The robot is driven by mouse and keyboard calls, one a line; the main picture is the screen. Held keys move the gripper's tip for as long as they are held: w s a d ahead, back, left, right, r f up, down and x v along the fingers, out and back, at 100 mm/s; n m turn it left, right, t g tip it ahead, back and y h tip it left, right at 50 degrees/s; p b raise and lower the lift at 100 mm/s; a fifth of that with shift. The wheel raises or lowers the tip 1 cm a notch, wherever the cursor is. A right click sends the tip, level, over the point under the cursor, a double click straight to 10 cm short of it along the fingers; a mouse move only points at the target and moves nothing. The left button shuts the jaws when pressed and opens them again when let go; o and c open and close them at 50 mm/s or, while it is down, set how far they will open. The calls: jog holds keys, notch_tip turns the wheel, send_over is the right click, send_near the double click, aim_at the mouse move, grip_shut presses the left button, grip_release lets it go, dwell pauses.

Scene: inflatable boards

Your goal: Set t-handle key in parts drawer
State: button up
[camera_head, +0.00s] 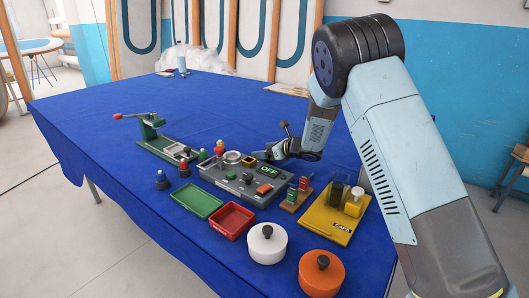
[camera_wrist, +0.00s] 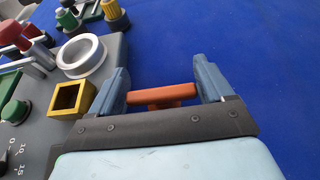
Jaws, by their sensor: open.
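My gripper (camera_head: 270,152) is low over the far side of the grey control box, and its fingers are open. In the wrist view the blue fingers (camera_wrist: 163,82) stand apart on either side of an orange bar with rounded ends (camera_wrist: 163,93), which looks like the t-handle key's grip. I cannot tell whether either finger touches it. The key's shaft is hidden and I cannot make the key out in the head view. A shallow green tray (camera_head: 197,201) and a red tray (camera_head: 232,220) lie at the front left; I cannot tell which is the parts drawer.
The grey control box (camera_head: 240,184) has a ring, a yellow square socket (camera_wrist: 72,98) and knobs beside my gripper. A yellow caps board (camera_head: 325,217), white pot (camera_head: 267,243) and orange pot (camera_head: 320,274) stand in front.

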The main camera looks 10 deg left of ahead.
jog(key=v, duration=1.1)
jog(key=shift+s+d+r, duration=0.1)
jog(key=shift+d, duration=0.1)
